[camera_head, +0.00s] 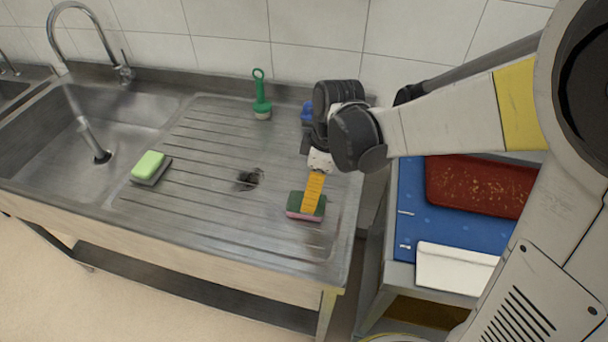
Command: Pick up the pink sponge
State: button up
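The pink sponge (298,213) lies on the ribbed steel drainboard (200,200), near its right front corner. Its top layer is dark green and its pink side shows along the front edge. My gripper (311,207) points down at the sponge from above. Its yellow finger covers part of the sponge's top. I see only one yellow finger, so whether the gripper is open or shut on the sponge is unclear. Whether the finger touches the sponge also cannot be told.
A light green sponge (149,164) with a grey base lies at the left of the drainboard. A green-handled brush (261,98) stands at the back. A dark drain hole (249,179) is mid-board. A red tray (475,186) sits on a blue surface (420,222) at right.

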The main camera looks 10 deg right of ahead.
aim_at(295, 200)
jog(key=f+b, duration=0.1)
jog(key=f, duration=0.1)
jog(key=a+f+b, duration=0.1)
jog(key=f, duration=0.1)
jog(key=f+b, duration=0.1)
jog(key=f, duration=0.1)
jog(key=shift+a+f, duration=0.25)
jog(key=shift+a, duration=0.05)
jog(key=shift+r, duration=0.1)
jog(key=c, duration=0.8)
